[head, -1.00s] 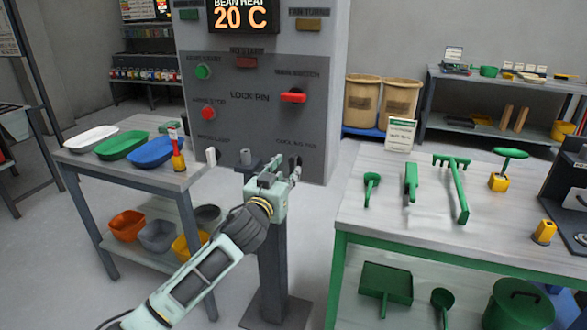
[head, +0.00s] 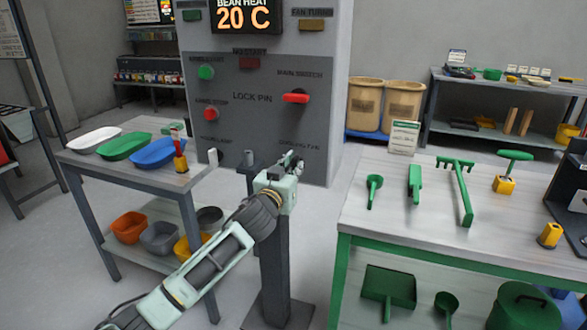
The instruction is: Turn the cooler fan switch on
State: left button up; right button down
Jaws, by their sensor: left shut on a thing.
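The grey control panel (head: 252,125) stands upright at the centre of the head view. The cooling fan label (head: 299,143) is at its lower right, partly blurred. The cooler fan switch is just below this label and is mostly hidden by my gripper. My left gripper (head: 295,164) is at the switch, rolled over so its jaws face the panel. It is shut on the switch. I cannot tell the switch's exact angle. My right gripper is not in view.
A grey post stands below my gripper. Tables with bowls and green tools flank the panel.

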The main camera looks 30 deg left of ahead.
pick_arm(q)
jog(key=shift+m, duration=0.3)
grip_shut()
jog(key=m+p, duration=0.1)
jog(key=m, duration=0.1)
jog(key=shift+m+p, duration=0.3)
jog(key=shift+p, duration=0.1)
jog(key=m+p, duration=0.1)
jog(key=m, duration=0.4)
jog(key=m+p, duration=0.2)
jog(key=m, duration=0.3)
jog(key=m+p, duration=0.2)
jog(key=m, duration=0.2)
jog(key=shift+d+f+m, duration=0.3)
jog(key=shift+f+m, duration=0.05)
jog(key=shift+m, duration=0.05)
jog(key=o, duration=0.8)
grip_release()
